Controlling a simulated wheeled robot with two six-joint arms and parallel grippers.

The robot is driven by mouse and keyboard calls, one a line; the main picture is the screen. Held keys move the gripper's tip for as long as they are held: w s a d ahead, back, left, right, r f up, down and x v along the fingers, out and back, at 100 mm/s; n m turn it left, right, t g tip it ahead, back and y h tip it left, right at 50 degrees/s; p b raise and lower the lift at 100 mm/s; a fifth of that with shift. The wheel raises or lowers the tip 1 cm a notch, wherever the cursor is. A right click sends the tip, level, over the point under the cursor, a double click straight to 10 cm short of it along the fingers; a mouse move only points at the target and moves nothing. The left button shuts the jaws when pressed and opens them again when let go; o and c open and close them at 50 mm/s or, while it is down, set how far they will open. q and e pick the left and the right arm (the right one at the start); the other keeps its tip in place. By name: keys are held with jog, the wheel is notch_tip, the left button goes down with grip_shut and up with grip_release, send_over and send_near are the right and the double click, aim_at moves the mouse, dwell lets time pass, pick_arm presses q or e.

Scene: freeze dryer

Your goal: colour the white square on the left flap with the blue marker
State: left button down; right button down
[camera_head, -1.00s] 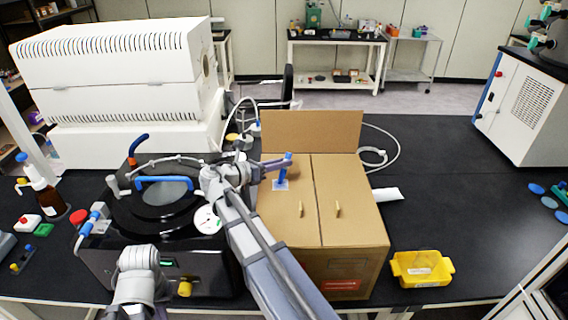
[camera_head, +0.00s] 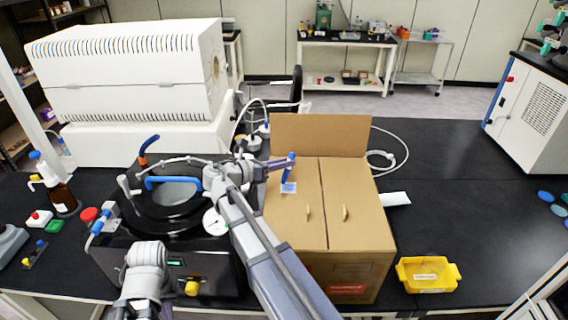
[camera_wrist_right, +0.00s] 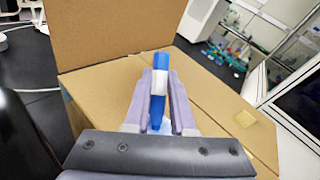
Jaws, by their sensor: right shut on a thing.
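A blue marker (camera_head: 290,160) with a white band stands roughly upright over the left flap (camera_head: 284,226) of the cardboard box. My right gripper (camera_head: 285,167) is shut on it. In the right wrist view the marker (camera_wrist_right: 161,65) stands between the two fingers of the gripper (camera_wrist_right: 160,100). The small white square (camera_head: 289,188) lies at the far part of the left flap. The marker's lower end is at the square's upper edge in the picture; I cannot tell whether it touches. The square looks pale with some blue, but it is too small to judge. My left gripper is out of view.
The box's back flap (camera_head: 320,134) stands up behind the marker. A black apparatus (camera_head: 180,235) with a blue handle stands close left of the box, below my right arm. A yellow tray (camera_head: 428,288) sits right of the box. The right tabletop is mostly clear.

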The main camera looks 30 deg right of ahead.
jog(key=shift+r+p, duration=2.6)
jog(key=shift+r, duration=0.35)
jog(key=shift+f, duration=0.1)
